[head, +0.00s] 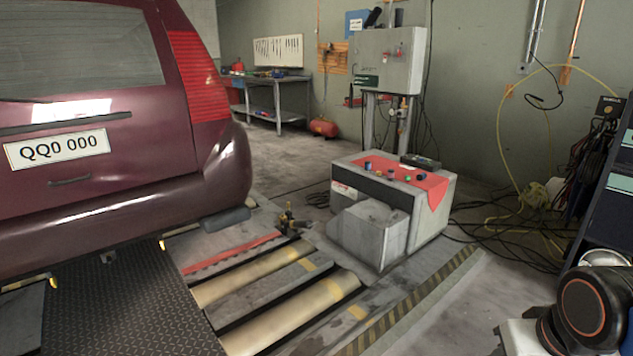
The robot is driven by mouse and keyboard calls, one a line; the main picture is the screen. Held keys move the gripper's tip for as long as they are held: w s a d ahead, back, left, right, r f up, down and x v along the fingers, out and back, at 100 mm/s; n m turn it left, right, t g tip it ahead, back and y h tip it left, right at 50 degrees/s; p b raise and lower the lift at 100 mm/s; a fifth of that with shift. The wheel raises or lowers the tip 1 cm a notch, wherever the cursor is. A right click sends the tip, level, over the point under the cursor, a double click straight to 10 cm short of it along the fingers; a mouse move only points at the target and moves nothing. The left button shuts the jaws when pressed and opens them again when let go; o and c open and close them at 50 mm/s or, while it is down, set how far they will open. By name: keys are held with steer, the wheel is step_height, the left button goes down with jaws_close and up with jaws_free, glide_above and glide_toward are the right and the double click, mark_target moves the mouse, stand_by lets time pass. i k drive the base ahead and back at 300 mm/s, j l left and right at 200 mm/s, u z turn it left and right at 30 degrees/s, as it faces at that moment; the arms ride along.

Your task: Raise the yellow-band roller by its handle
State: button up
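Two long pale beige rollers lie in the floor bed behind the car, the farther roller (250,277) and the nearer roller (290,318). A yellow patch (307,265) shows near the right end of the farther one, and another yellow patch (357,312) near the right end of the nearer one. My gripper is not in view; part of my arm shows at bottom right.
The maroon car (120,190) fills the left, above a black tread plate (135,300). A striped edge (410,300) borders the bed. Cables and a yellow hose (535,195) lie at right.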

mark_target(295, 224)
steer(key=i+j+u, duration=0.15)
steer(key=i+u, duration=0.15)
steer(key=i+j+u, duration=0.1)
steer(key=i+u, duration=0.25)
steer(key=i+j+z, duration=0.15)
steer(key=i+j, duration=0.15)
steer(key=i+j+z, duration=0.15)
steer(key=j, duration=0.25)
steer(key=i+j+z, duration=0.15)
steer(key=i+j, duration=0.2)
steer(key=i+j+z, duration=0.15)
steer(key=j, duration=0.35)
steer(key=i+j+z, duration=0.1)
steer(key=j+z, duration=0.2)
steer(key=j, duration=0.5)
steer(key=j+z, duration=0.25)
steer(key=j, duration=0.5)
